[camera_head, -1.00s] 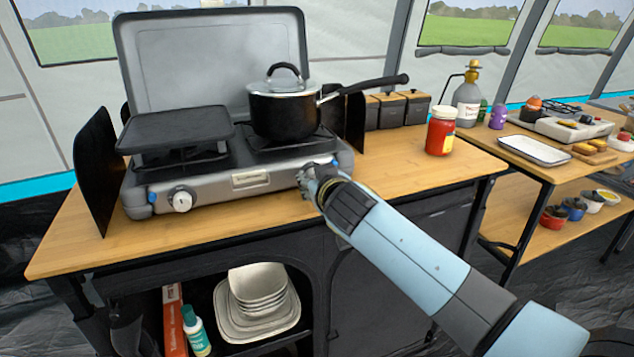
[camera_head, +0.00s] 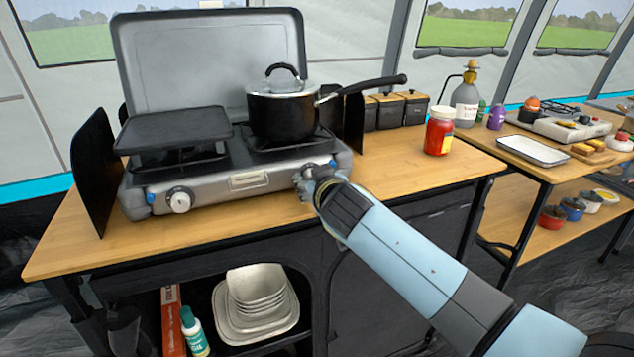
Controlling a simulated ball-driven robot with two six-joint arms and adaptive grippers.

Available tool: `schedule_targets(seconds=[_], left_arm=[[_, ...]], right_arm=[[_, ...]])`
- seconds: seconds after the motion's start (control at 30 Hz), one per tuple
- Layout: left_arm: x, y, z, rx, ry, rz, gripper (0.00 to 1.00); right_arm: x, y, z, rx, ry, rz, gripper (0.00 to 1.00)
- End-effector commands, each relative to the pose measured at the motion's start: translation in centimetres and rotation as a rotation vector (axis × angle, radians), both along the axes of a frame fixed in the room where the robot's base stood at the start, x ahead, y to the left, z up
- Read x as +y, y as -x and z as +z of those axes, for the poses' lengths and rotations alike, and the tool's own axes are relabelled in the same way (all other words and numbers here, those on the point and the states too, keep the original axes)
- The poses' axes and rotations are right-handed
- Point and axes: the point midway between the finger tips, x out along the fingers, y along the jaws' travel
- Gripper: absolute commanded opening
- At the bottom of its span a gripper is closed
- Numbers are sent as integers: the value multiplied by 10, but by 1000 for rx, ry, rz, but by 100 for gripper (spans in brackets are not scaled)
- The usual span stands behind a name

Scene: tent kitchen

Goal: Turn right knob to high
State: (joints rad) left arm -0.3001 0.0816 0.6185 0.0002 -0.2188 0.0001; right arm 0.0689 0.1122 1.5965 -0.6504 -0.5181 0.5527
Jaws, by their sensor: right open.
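The grey two-burner camp stove (camera_head: 225,185) stands on the wooden counter with its lid raised. Its left knob (camera_head: 179,200) is white and in plain view on the front panel. The right knob is hidden behind my right gripper (camera_head: 305,181), which is at the right end of the front panel. The gripper is open, with its fingers around or right in front of the knob's place; contact cannot be told. My left gripper is not in view.
A black pot (camera_head: 284,110) sits on the right burner, its handle reaching right above my gripper. A flat griddle (camera_head: 173,129) covers the left burner. A red jar (camera_head: 439,131) stands on the counter to the right. The counter's front strip is clear.

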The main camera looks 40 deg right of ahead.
Motion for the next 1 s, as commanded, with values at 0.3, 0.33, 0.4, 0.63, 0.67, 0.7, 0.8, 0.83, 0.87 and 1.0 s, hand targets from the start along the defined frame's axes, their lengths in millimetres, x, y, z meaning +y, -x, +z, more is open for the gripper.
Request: schedule_targets(seconds=[0.3,0.33,0.4,0.63,0.67,0.7,0.8,0.83,0.87,1.0], left_arm=[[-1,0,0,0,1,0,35],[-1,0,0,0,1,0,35],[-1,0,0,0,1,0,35],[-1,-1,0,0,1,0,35],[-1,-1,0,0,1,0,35],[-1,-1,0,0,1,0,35],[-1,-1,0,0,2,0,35],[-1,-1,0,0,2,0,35],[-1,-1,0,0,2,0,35],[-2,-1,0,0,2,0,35]], right_arm=[[19,48,14,1,-3,0,41],[21,54,16,2,-3,0,41],[26,68,20,1,-3,1,41],[38,100,31,2,-3,0,41],[39,102,32,3,-2,0,41],[40,104,33,2,-2,0,41],[41,107,34,2,-1,0,41],[41,107,34,2,-1,0,41],[41,107,34,2,-1,0,41],[41,107,34,2,-1,0,41]])
